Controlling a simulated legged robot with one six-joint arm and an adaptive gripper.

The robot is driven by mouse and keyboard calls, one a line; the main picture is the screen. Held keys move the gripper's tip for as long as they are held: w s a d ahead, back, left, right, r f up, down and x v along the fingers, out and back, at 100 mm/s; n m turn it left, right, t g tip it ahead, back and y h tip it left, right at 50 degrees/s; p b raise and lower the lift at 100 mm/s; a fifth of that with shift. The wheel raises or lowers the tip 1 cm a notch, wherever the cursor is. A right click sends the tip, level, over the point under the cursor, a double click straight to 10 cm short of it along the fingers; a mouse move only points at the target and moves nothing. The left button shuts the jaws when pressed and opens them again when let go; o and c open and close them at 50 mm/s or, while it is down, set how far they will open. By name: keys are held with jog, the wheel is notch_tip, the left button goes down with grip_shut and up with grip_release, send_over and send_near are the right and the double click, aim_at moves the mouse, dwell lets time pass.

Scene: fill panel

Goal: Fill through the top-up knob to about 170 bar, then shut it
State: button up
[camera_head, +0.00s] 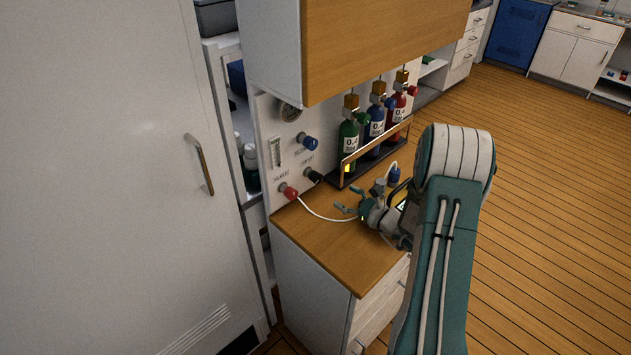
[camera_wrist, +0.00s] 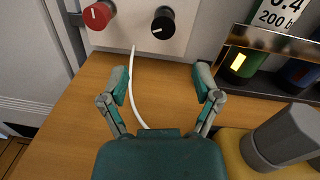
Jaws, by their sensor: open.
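The white panel (camera_head: 268,125) carries a round gauge (camera_head: 290,112), a blue knob (camera_head: 308,142), a black knob (camera_head: 314,175) and a red knob (camera_head: 289,192). The labels are too small to tell surely which is the top-up knob. The gauge's needle cannot be read, and the cupboard partly covers it. My gripper (camera_head: 347,202) is open and empty over the wooden worktop, in front of the panel. In the wrist view, the black knob (camera_wrist: 163,23) lies beyond my gripper (camera_wrist: 160,78), slightly right of centre, its white mark pointing left. The red knob (camera_wrist: 99,14) is further left. Neither is touched.
A white hose (camera_wrist: 135,90) lies on the worktop (camera_wrist: 70,115) below my fingers. Green, blue and red bottles (camera_head: 377,122) stand in a rack right of the panel. A wooden-faced cupboard (camera_head: 370,45) overhangs the panel. A grey knob-like part (camera_wrist: 282,137) stands at right in the wrist view.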

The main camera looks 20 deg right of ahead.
aim_at(319, 180)
jog(key=shift+w+d+f, duration=0.1)
jog(key=shift+w+f, duration=0.05)
jog(key=x, duration=1)
jog(key=shift+w, duration=0.3)
